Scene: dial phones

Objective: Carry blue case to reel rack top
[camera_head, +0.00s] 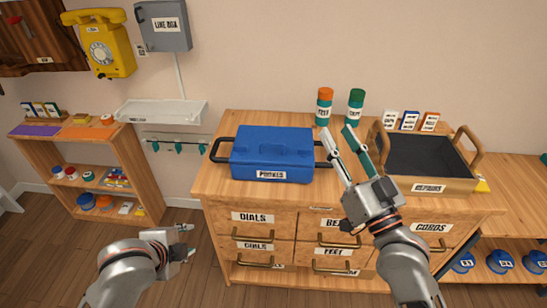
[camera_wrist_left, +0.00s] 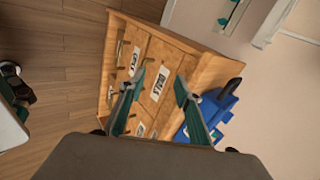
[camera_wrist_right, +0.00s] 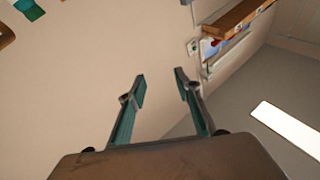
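The blue case (camera_head: 272,148), labelled PHONES, sits closed on the wooden drawer chest, with a black handle at each end. It also shows partly in the left wrist view (camera_wrist_left: 217,112). My left gripper (camera_head: 190,242) is open and empty, low in front of the chest's left side, apart from the case. My right gripper (camera_head: 336,130) is open and empty, raised with its fingers pointing up between the case and the wooden tray; it overlaps the case's right handle in the picture. The reel rack (camera_head: 520,178) with blue reels stands right of the chest, its top partly hidden.
A black-lined wooden tray (camera_head: 446,186) labelled REPAIRS fills the chest's right side. An orange-capped bottle (camera_head: 324,106) and a green bottle (camera_head: 355,107) stand behind. A small shelf (camera_head: 95,178) stands left. A yellow thing (camera_head: 482,184) lies near the rack's left end.

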